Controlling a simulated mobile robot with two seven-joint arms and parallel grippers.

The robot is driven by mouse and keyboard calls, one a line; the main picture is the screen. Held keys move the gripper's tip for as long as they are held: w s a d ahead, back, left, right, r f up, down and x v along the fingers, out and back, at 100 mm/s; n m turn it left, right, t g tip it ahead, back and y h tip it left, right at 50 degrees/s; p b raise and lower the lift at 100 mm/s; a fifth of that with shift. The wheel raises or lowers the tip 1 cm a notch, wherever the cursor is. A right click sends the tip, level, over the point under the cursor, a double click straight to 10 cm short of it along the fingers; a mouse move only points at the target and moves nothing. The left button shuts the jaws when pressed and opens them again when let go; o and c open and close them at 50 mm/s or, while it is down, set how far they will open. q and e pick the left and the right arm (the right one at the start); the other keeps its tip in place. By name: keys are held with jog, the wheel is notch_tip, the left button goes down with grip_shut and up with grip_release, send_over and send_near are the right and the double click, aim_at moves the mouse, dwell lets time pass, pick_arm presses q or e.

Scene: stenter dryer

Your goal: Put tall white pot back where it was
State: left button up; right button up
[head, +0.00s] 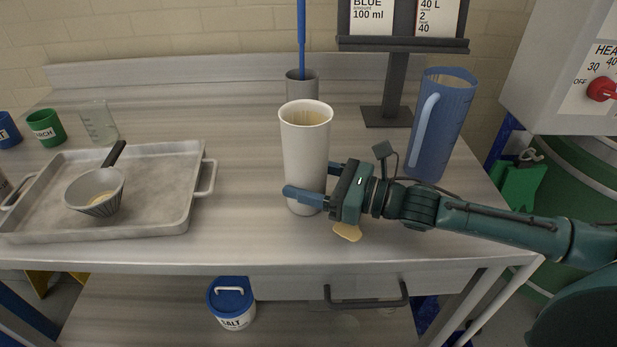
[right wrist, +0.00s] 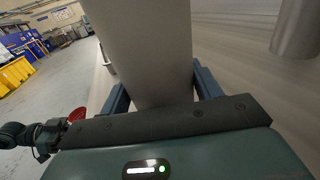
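The tall white pot (head: 306,150) is upright on the steel table, near its front edge, in the head view. It is open at the top, and its inside looks pale tan. My right gripper (head: 318,183) comes in from the right, low on the pot, with one finger on the near side and one on the far side. In the right wrist view the pot (right wrist: 145,50) fills the space between the two fingers, which appear to touch it. Part of what looks like my left arm shows at the left of the right wrist view; its fingers cannot be made out.
A grey container (head: 302,88) with a blue rod stands behind the pot. A blue jug (head: 440,125) stands close to my right forearm, by a sign stand (head: 393,95). A metal tray (head: 170,170) with a bowl lies left. A small beige piece (head: 347,232) lies below the gripper.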

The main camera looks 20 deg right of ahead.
jog(key=o, duration=0.4)
jog(key=shift+o, duration=0.2)
jog(key=shift+r, duration=0.1)
jog(key=shift+r+p, duration=0.3)
jog(key=shift+p, duration=0.05)
jog(key=b+v, duration=0.1)
jog(key=v, duration=0.4)
jog(key=b+v, duration=0.1)
jog(key=v, duration=0.4)
jog(key=shift+d+f, duration=0.1)
jog(key=shift+f, duration=0.15)
jog(key=shift+v, duration=0.9)
jog(key=shift+r, duration=0.1)
